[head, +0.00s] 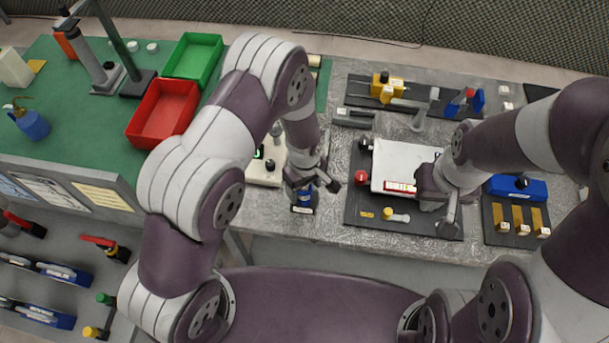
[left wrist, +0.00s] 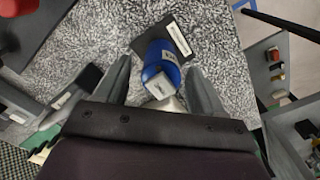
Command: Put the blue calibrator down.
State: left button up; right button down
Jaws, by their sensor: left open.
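The blue calibrator (head: 304,196) is at the front of the grey speckled bench, below my left gripper (head: 311,188), which partly hides it in the head view. In the left wrist view the blue calibrator (left wrist: 160,62) has a pale labelled end and a dark flat part with a white label. It lies between the two spread fingers of my left gripper (left wrist: 160,78), with a gap visible on each side. My right gripper (head: 441,208) is over the dark mat by the white plate; its jaws are too small to make out.
A cream box (head: 266,168) stands just left of the left gripper. A dark mat (head: 358,212) with a white plate (head: 405,160) and a red knob (head: 361,178) lies to the right. Red (head: 163,113) and green (head: 194,58) trays are at the left. The bench's front edge is close.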

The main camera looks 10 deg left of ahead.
pick_arm(q)
notch_tip(320, 180, up, 9)
jog(key=shift+f+b, duration=0.1)
jog(key=shift+b, duration=0.85)
jog(key=shift+r, duration=0.5)
jog(key=s+a+r+m+t+b, duration=0.1)
jog(key=s+a+r+m, duration=0.6)
jog(key=s+a, duration=0.4)
jog(key=shift+a+r+m, duration=0.2)
jog(key=shift+a+m, duration=0.45)
jog(key=shift+m, duration=0.25)
jog(key=shift+w, duration=0.1)
